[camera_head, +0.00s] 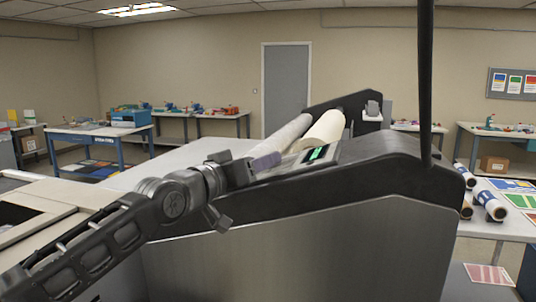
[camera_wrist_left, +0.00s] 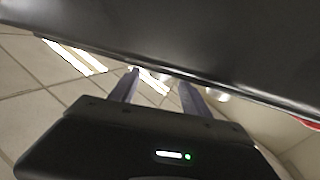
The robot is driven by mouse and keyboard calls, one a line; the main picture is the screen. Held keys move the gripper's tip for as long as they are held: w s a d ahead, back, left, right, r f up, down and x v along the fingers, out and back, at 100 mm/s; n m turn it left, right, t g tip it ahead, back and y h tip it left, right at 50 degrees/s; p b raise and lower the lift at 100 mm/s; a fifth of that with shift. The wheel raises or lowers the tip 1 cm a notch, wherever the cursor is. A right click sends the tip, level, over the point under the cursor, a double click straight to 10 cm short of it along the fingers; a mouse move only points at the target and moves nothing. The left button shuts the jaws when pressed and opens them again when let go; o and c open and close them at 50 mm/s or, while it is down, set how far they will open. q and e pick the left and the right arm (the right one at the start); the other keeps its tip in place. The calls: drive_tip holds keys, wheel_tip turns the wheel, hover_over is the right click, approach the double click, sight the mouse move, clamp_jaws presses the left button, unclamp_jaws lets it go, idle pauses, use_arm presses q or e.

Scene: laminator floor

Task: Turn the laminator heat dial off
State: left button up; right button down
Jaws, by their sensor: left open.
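The laminator (camera_head: 300,240) fills the middle of the head view, with a grey body, black side panels and pale rollers (camera_head: 325,130). A small lit green display (camera_head: 317,154) shows on its top panel. I cannot make out the heat dial in either view. My left gripper (camera_head: 266,162) is beside the laminator's near black side panel, left of the display. In the left wrist view its two fingers (camera_wrist_left: 160,90) are apart with nothing seen between them, below a large dark surface (camera_wrist_left: 180,40). My right gripper is not in view.
A table with blue-and-white rolls (camera_head: 490,205) and coloured sheets stands at the right. A blue-framed workbench (camera_head: 100,135) stands at the back left. A grey door (camera_head: 286,90) is in the far wall. A dark vertical post (camera_head: 425,80) crosses the view at the right.

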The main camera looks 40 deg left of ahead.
use_arm(q)
drive_tip(key=shift+w+p, duration=0.4)
drive_tip(key=shift+w, duration=1.35)
drive_tip(key=shift+c, duration=0.3)
clamp_jaws()
